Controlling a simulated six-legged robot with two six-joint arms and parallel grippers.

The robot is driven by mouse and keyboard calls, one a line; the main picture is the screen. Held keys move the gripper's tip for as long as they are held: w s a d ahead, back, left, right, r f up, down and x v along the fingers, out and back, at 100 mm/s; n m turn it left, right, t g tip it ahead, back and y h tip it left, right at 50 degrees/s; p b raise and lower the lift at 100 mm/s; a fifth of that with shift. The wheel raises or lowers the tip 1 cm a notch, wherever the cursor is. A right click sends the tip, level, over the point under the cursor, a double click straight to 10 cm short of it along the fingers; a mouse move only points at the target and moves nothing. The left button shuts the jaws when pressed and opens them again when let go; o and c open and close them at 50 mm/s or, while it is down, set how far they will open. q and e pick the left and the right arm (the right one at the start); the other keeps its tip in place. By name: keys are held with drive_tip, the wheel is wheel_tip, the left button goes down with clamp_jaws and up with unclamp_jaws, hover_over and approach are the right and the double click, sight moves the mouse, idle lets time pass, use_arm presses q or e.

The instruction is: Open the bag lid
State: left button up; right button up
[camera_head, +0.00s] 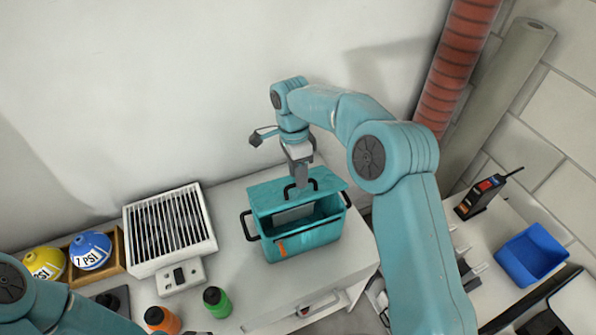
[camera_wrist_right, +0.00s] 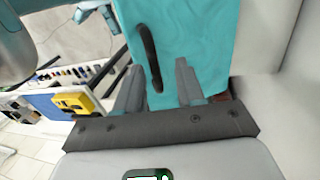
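The teal bag (camera_head: 318,238) stands upright on the white cabinet, with black handles on its sides. Its lid (camera_head: 266,197) is tilted up toward the back, and the dark inside shows below it. My right gripper (camera_head: 301,174) is over the lid at its black handle (camera_head: 289,190). In the right wrist view my right gripper (camera_wrist_right: 158,66) has its fingers apart, with the handle (camera_wrist_right: 150,58) between and just beyond them on the teal lid (camera_wrist_right: 185,35). I cannot tell whether the fingers touch it. My left arm shows at the lower left; its gripper is out of view.
A white vented box (camera_head: 168,228) stands left of the bag. Orange (camera_head: 162,319) and green (camera_head: 217,300) bottles stand in front. Yellow (camera_head: 44,263) and blue (camera_head: 91,249) balls sit farther left. A blue bin (camera_head: 530,255) and black radio (camera_head: 483,194) are at right.

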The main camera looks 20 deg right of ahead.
wheel_tip(320, 180, up, 12)
drive_tip(key=w, duration=0.2)
drive_tip(key=shift+w+p, duration=0.2)
drive_tip(key=shift+p, duration=0.1)
drive_tip(key=shift+f, duration=0.1)
